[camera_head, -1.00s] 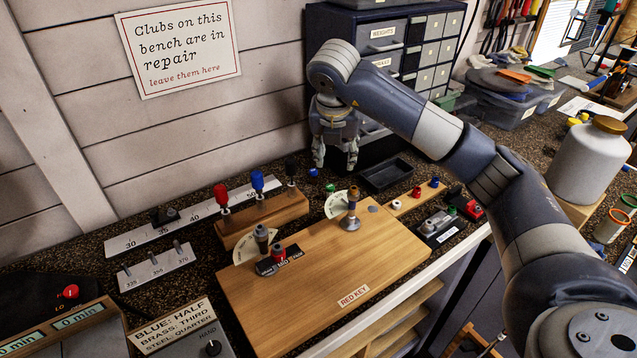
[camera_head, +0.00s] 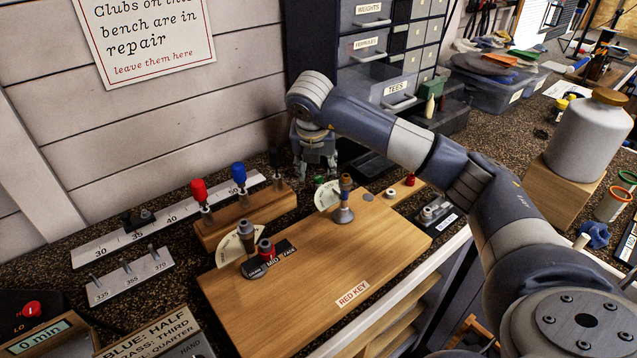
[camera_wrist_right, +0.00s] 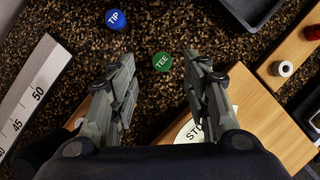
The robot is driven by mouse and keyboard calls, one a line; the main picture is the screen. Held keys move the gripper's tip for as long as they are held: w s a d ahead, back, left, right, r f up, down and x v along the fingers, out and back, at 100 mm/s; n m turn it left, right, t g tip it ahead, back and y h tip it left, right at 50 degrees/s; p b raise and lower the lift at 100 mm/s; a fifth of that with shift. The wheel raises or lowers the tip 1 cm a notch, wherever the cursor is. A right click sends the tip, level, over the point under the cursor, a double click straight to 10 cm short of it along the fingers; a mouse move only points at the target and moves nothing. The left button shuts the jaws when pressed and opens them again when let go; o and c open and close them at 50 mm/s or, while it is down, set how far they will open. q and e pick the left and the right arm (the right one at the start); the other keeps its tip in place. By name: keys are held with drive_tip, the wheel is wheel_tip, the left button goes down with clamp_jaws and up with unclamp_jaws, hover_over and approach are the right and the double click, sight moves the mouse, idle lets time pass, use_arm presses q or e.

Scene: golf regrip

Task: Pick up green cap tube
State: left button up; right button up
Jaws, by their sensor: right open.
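The green cap tube, seen from above as a round green cap marked TEE (camera_wrist_right: 162,61), stands on the dark speckled bench in the right wrist view. In the right wrist view my right gripper (camera_wrist_right: 160,80) is open and points down, with a finger on either side of the green cap in the picture. Nothing is held. The height left above the cap is unclear. My left gripper is not in view.
A blue cap marked TIP (camera_wrist_right: 115,19) is close by. A wooden board (camera_head: 300,290) with a STOP-marked dial (camera_wrist_right: 190,130) lies in front. A black tray (camera_wrist_right: 248,8), a small wooden rack (camera_wrist_right: 285,50) and a metal ruler (camera_wrist_right: 30,90) are around. The drawer cabinet (camera_head: 365,60) stands behind.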

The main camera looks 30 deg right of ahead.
sight(319, 178)
drive_tip(key=p+x, duration=0.2)
drive_tip(key=x, duration=0.3)
drive_tip(key=shift+s+d, duration=0.1)
drive_tip(key=shift+d, duration=0.05)
drive_tip(key=shift+d+f, duration=0.1)
drive_tip(key=shift+f, duration=0.35)
drive_tip(key=shift+c, duration=0.3)
clamp_jaws()
